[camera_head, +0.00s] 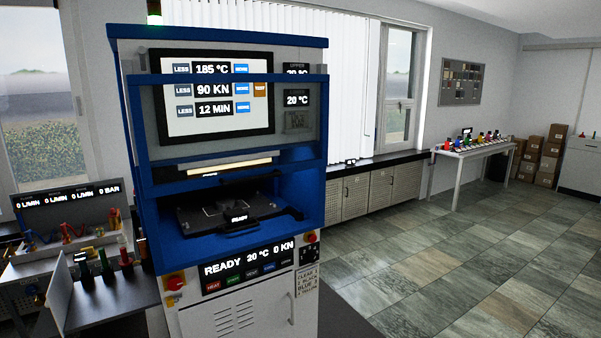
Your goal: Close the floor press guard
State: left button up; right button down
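The floor press (222,300) stands left of centre, a tall blue frame on a white cabinet. Its guard (225,78) appears as a blue frame raised across the upper part, its top bar crossing in front of the touch screen (218,125). Below the guard the work opening is uncovered. A dark mould (205,218) with a handle lies on the lower plate inside. The lower panel display (248,256) reads READY, 20 °C, 0 kN. Neither of my grippers is in view.
A bench with bottles (105,265) and gas readouts is close at the press's left. Tiled floor (430,280) is clear to the right. A white table (475,150) with coloured items and stacked cartons (550,155) stand at the back right.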

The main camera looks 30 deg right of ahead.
aim_at(150, 190)
jog(key=z, duration=0.8)
jog(key=i, duration=0.9)
jog(key=u, duration=0.4)
